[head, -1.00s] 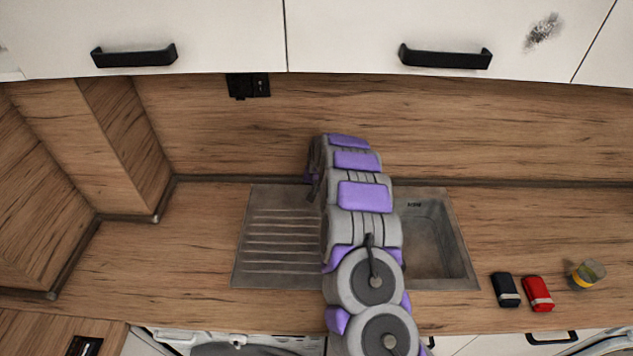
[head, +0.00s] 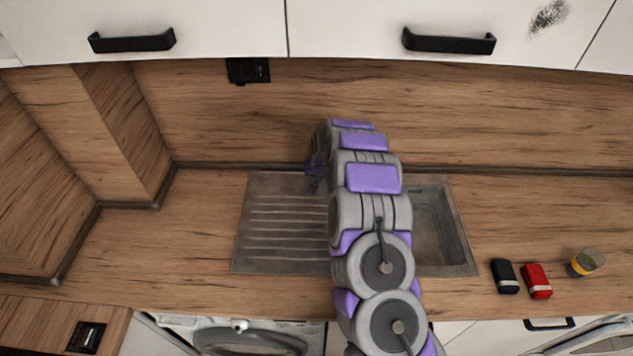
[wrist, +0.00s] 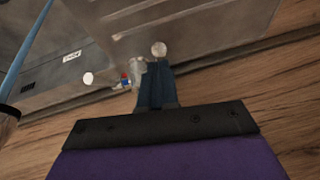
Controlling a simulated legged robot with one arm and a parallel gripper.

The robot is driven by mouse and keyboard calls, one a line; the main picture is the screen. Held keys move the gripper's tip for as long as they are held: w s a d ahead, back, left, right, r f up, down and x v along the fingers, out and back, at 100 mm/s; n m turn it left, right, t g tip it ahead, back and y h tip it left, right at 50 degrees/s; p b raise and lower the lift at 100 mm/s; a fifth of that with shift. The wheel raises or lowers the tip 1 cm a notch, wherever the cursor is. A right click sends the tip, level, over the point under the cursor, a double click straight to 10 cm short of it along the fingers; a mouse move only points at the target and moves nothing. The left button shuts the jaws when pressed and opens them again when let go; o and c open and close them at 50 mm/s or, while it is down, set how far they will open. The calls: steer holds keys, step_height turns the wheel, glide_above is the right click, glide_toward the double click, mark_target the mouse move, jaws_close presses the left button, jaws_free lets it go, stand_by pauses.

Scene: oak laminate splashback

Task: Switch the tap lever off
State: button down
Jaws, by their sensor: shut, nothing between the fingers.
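In the wrist view the tap body (wrist: 138,72) is a small metal piece with a red and blue mark, partly hidden by my fingers. My gripper (wrist: 157,66) is shut and empty, its dark fingertips right beside the tap body; I cannot tell if they touch. A pale round knob shows just beyond the fingertips, but I cannot tell if it is the lever's end. In the head view my arm hides the tap and most of my gripper.
The steel sink has a ribbed drainboard (head: 280,225) left of my arm and a basin (head: 437,230) right of it. A black item (head: 504,276), a red item (head: 537,281) and a jar (head: 585,262) stand on the counter at right. The wooden splashback (head: 480,115) is close behind.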

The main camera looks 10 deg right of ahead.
steer(key=s+v, duration=0.1)
steer(key=v, duration=1)
steer(key=shift+b, duration=0.35)
steer(key=shift+a, duration=0.1)
